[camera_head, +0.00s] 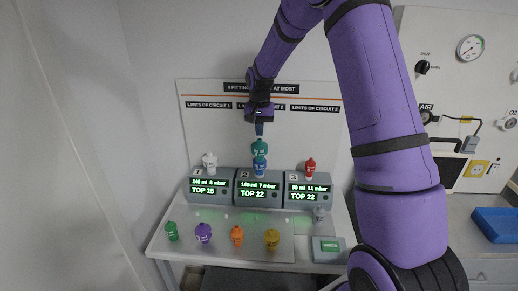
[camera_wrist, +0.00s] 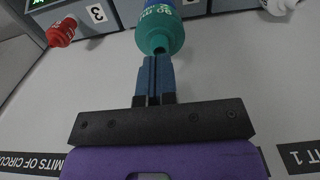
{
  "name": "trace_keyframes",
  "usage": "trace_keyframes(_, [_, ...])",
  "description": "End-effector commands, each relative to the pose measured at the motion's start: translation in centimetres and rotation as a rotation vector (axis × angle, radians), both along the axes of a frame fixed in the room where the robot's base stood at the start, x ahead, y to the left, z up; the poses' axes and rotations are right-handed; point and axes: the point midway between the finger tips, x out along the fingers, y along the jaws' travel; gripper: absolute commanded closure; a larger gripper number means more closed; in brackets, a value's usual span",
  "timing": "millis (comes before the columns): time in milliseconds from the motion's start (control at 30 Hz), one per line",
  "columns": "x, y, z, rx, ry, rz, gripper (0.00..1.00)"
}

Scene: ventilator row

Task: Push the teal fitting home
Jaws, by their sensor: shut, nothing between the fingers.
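The teal fitting (camera_head: 260,147) stands upright on top of the blue fitting (camera_head: 260,164), above the middle ventilator (camera_head: 262,190). In the wrist view, the teal fitting (camera_wrist: 160,36) is at top centre, with part of the blue one beyond it. My gripper (camera_head: 259,129) points down just above the teal fitting, with its fingers closed together and empty. In the wrist view, the fingertips (camera_wrist: 156,60) reach the teal fitting's near end; I cannot tell whether they touch it. How deeply the teal fitting is seated is hidden.
A white fitting (camera_head: 210,161) stands on the left ventilator and a red fitting (camera_head: 310,168) on the right one. Green (camera_head: 172,231), purple (camera_head: 203,233), orange (camera_head: 237,235) and yellow (camera_head: 272,237) fittings stand along the table front. A limits board (camera_head: 225,92) rises behind.

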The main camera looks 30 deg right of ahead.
Motion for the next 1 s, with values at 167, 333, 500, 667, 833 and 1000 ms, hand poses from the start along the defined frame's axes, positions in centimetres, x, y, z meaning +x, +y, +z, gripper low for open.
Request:
trace_keyframes(167, [0.0,0.0,1.3,0.0,-0.002,0.0,1.0])
trace_keyframes(333, [0.0,0.0,2.4,-0.001,-0.001,0.0,1.0])
trace_keyframes(500, [0.0,0.0,3.7,0.0,-0.001,-0.001,1.0])
trace_keyframes(667, [0.0,0.0,4.7,0.0,-0.001,-0.001,1.0])
trace_keyframes(833, [0.0,0.0,5.3,0.0,0.0,0.0,1.0])
trace_keyframes(1000, [0.0,0.0,5.3,0.001,0.001,0.0,1.0])
